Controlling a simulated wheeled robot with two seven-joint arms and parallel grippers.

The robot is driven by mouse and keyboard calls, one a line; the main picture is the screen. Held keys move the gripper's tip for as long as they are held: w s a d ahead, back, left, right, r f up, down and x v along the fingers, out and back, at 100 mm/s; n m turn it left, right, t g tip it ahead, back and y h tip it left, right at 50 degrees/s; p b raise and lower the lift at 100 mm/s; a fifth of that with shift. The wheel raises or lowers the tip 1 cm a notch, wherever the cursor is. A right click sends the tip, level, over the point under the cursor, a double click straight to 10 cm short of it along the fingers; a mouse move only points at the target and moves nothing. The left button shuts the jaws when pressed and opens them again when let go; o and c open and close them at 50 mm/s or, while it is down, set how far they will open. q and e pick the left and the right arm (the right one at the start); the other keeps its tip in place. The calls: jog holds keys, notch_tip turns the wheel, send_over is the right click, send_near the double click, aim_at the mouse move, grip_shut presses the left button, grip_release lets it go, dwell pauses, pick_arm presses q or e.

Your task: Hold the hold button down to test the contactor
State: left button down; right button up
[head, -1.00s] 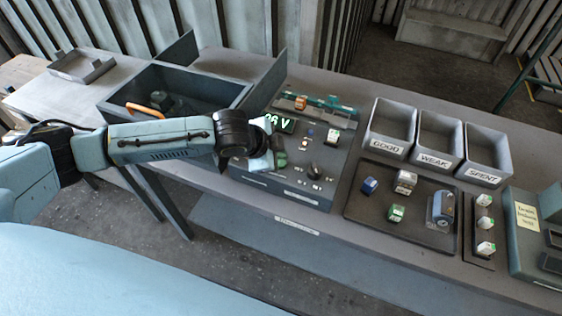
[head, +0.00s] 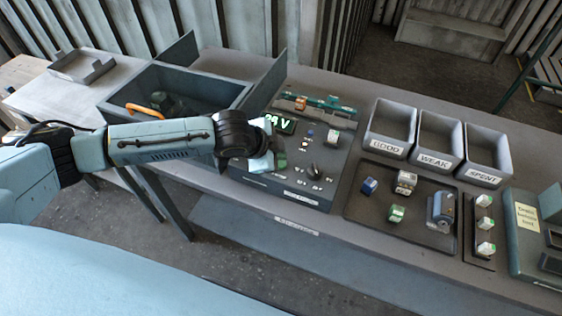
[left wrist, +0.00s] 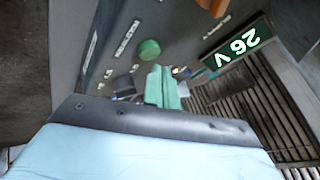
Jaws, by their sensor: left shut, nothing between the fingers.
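The test panel (head: 325,184) is a grey box with a lit voltage display, small controls and a dark knob (head: 314,169). My left gripper (head: 270,160) is shut and empty over its left side. In the left wrist view its teal fingers (left wrist: 162,88) are together, pointing at the panel. A round green button (left wrist: 149,49) shows just beyond the fingertips; I cannot tell whether they touch anything. The gripper hides part of the panel in the head view. I cannot make out which part is the contactor. My right gripper is not in view.
An open drawer-like bin (head: 187,85) with an orange handle is left of the panel. To the right are a dark tray (head: 375,228) with several small blocks and three grey bins labelled GOOD (head: 386,146), WEAK (head: 434,161) and SPENT (head: 483,176).

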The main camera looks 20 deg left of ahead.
pick_arm(q)
jog(key=shift+f, duration=0.1)
dwell(0.6)
jog(key=shift+f, duration=0.3)
jog(key=shift+f, duration=0.5)
dwell(1.9)
dwell(0.6)
jog(key=shift+r+p, duration=0.85)
jog(key=shift+p, duration=0.4)
notch_tip(320, 180, up, 5)
jog(key=p, duration=0.5)
jog(key=shift+r+p, duration=0.1)
jog(key=shift+p, duration=0.3)
